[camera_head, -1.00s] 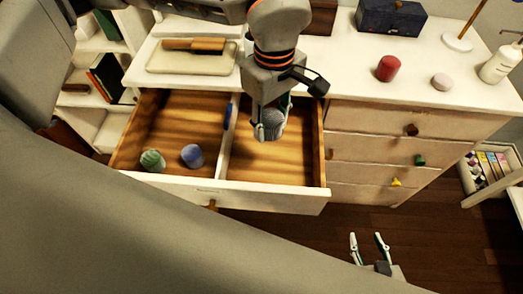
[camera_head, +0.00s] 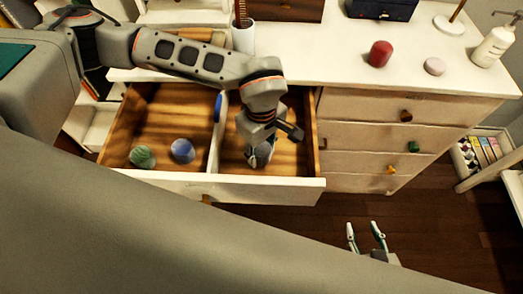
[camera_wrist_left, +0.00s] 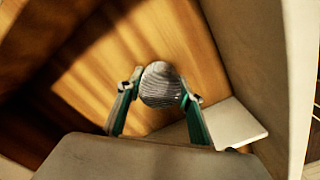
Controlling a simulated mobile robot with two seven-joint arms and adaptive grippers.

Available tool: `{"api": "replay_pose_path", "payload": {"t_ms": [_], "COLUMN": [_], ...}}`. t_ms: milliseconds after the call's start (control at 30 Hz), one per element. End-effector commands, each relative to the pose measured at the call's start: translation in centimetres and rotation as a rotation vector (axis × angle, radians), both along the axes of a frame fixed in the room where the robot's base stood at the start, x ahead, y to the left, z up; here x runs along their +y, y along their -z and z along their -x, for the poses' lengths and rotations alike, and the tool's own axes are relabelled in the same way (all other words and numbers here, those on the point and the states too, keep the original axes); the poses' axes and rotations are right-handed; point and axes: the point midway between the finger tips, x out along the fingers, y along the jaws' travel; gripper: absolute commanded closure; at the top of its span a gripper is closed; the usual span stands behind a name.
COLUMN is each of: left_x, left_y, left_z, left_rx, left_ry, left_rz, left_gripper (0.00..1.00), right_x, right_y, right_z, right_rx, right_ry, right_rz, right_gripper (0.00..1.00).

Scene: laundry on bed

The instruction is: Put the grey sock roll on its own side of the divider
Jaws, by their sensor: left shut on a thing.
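The grey sock roll (camera_wrist_left: 161,85) is ribbed and sits between the fingers of my left gripper (camera_wrist_left: 160,93), which is shut on it. In the head view my left gripper (camera_head: 260,158) is down inside the right compartment of the open drawer (camera_head: 268,188), and my wrist partly hides the roll. Whether the roll touches the drawer floor is unclear. The white divider (camera_head: 215,150) is left of the gripper, with a blue piece (camera_head: 218,107) on it. A green sock roll (camera_head: 142,156) and a blue sock roll (camera_head: 183,151) lie in the left compartment. My right gripper (camera_head: 366,230) is open and empty over the floor.
My left arm crosses above the drawer's back. A tray of colourful items (camera_head: 480,152) stands at right.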

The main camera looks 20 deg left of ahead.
Motion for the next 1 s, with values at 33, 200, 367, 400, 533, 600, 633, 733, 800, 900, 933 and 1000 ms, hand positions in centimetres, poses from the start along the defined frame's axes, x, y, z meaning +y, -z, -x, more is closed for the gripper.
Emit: {"api": "replay_pose_path", "payload": {"t_ms": [33,200,367,400,533,600,633,733,800,900,933,1000], "left_x": [0.0,0.0,0.0,0.0,0.0,0.0,0.0,0.0,0.0,0.0,0.0,0.0], "left_y": [0.4,0.4,0.6,0.7,0.7,0.7,0.7,0.7,0.7,0.2,0.0,-0.9], "left_z": [0.0,-0.1,-0.1,-0.1,-0.1,-0.1,-0.1,-0.1,-0.1,-0.1,-0.1,-0.2], "left_rx": [0.0,-0.003,-0.002,-0.002,-0.002,-0.002,-0.002,-0.002,-0.002,-0.003,-0.004,-0.006], "left_ry": [0.0,0.0,0.0,0.0,0.0,0.0,0.0,0.0,0.0,0.0,0.0,0.001], "left_rz": [0.001,0.001,0.001,0.001,0.0,0.001,0.001,0.001,0.001,0.001,0.001,0.002], "left_gripper": [0.85,0.85,0.85,0.85,0.47,0.47,0.47,0.47,0.47,0.47,0.47,0.47], "right_x": [0.0,-0.1,-0.1,-0.1,-0.1,-0.1,-0.1,-0.1,-0.1,-0.1,0.0,0.0], "right_y": [0.1,-0.1,0.0,0.1,0.0,0.0,0.0,0.0,0.0,-0.2,-0.2,-0.4], "right_z": [0.0,-0.1,0.0,0.0,0.0,0.0,0.0,0.0,0.0,-0.1,-0.1,-0.1], "right_rx": [0.0,-0.002,-0.001,-0.001,-0.001,-0.001,-0.001,-0.001,-0.001,-0.004,-0.004,-0.005], "right_ry": [0.0,0.0,0.001,0.0,0.0,0.0,0.0,0.0,0.0,0.001,0.001,0.0], "right_rz": [0.002,0.002,0.002,0.003,0.003,0.003,0.003,0.002,0.001,0.001,0.001,0.001], "right_gripper": [0.6,0.6,0.6,0.6,0.6,0.6,0.6,0.6,0.6,0.6,0.6,0.6]}}
